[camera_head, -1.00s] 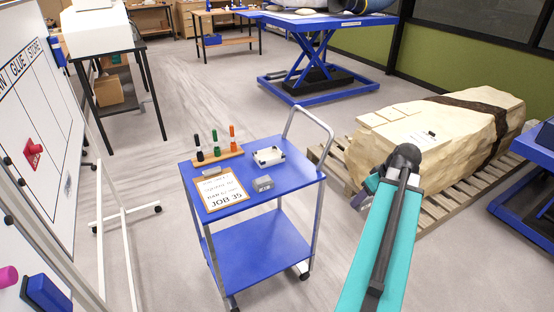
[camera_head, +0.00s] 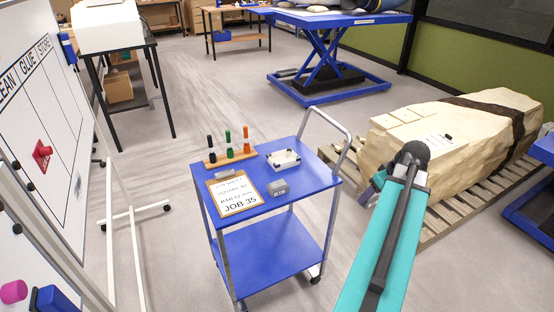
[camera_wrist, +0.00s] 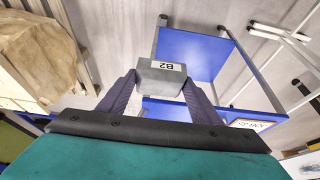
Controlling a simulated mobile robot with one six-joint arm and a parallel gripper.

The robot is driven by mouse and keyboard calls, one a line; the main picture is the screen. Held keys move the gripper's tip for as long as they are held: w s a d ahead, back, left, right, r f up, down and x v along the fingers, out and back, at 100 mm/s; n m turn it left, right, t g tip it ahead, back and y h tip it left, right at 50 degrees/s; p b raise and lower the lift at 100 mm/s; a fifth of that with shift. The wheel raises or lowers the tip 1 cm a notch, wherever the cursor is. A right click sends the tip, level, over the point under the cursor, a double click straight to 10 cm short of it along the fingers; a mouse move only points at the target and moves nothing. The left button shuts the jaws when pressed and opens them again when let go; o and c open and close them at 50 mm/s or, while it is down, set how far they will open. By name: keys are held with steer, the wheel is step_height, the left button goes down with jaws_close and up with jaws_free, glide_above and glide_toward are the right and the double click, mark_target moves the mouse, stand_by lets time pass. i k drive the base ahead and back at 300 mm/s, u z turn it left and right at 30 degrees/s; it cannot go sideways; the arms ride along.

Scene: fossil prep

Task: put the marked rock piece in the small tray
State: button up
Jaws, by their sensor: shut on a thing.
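My gripper (camera_wrist: 160,92) is shut on a grey block marked B2 (camera_wrist: 160,76), the rock piece, held between its two purple fingers in the wrist view. In the head view my arm hides most of the gripper and the held piece. On the blue cart's top (camera_head: 237,171) stands a small white tray-like item (camera_head: 284,161) with dark corner parts, toward the back right. A small grey box with a label (camera_head: 277,188) sits in front of it. I cannot read that label. My gripper is right of the cart, apart from it.
A clipboard reading JOB 35 (camera_head: 234,193) lies on the cart, with several markers in a wooden stand (camera_head: 230,156) behind it. The cart's handle (camera_head: 338,145) rises at its right. A pale rock slab (camera_head: 460,135) on a pallet stands right; a whiteboard (camera_head: 40,160) left.

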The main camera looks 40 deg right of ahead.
mark_target(283, 159)
steer(key=i, duration=0.9)
steer(key=z, duration=0.05)
